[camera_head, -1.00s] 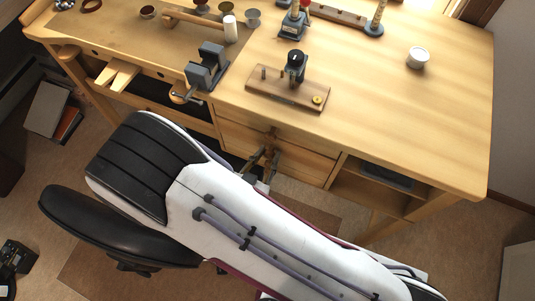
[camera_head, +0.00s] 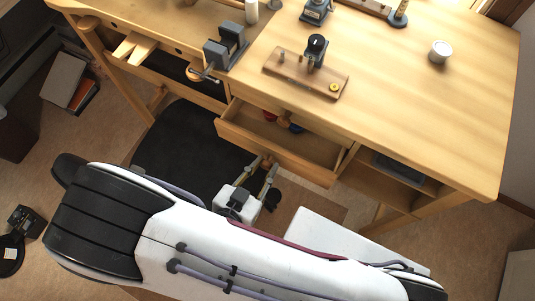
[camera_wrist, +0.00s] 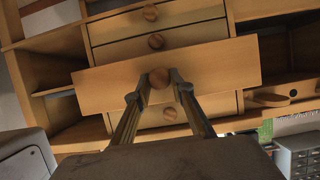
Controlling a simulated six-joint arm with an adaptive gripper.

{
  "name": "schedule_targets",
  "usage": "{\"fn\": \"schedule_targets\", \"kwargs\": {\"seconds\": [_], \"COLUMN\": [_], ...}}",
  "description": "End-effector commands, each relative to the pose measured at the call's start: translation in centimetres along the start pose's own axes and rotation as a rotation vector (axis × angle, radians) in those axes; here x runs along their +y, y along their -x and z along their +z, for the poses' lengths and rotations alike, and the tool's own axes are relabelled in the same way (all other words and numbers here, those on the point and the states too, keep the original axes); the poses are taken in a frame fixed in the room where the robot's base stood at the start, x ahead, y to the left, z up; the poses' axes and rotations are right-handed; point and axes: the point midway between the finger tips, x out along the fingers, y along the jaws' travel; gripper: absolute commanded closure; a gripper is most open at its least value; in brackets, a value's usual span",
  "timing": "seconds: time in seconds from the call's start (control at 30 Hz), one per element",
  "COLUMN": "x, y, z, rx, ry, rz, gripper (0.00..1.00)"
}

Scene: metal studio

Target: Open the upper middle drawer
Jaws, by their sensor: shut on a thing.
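The upper middle drawer (camera_head: 305,167) is pulled out from the wooden bench, and its inside shows from above. In the wrist view its front (camera_wrist: 222,66) stands forward of the other drawer fronts, with its round wooden knob (camera_wrist: 159,78) between my fingers. My gripper (camera_wrist: 160,84) is shut on that knob. In the head view my gripper (camera_head: 266,166) is at the middle of the drawer front. Red and blue things, too small to make out, lie towards the back of the drawer.
Other drawers with round knobs (camera_wrist: 155,41) are shut. An open shelf bay (camera_head: 390,175) is to the right of the drawer. A vise (camera_head: 226,48) is on the bench edge at the left.

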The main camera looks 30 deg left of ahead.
Motion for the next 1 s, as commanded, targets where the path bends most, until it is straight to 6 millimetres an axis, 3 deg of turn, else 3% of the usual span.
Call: {"fn": "schedule_targets", "kwargs": {"seconds": [0.3, 0.33, 0.4, 1.0], "x": [-0.10, -0.10, -0.09, -0.07], "y": [0.16, 0.16, 0.15, 0.89], "z": [0.05, 0.05, 0.04, 0.05], "rx": [0.000, 0.000, 0.000, 0.000], "ry": [-0.002, -0.002, -0.002, -0.001], "rz": [-0.002, -0.002, -0.002, -0.002], "gripper": [1.00, 0.75, 0.61, 0.61]}}
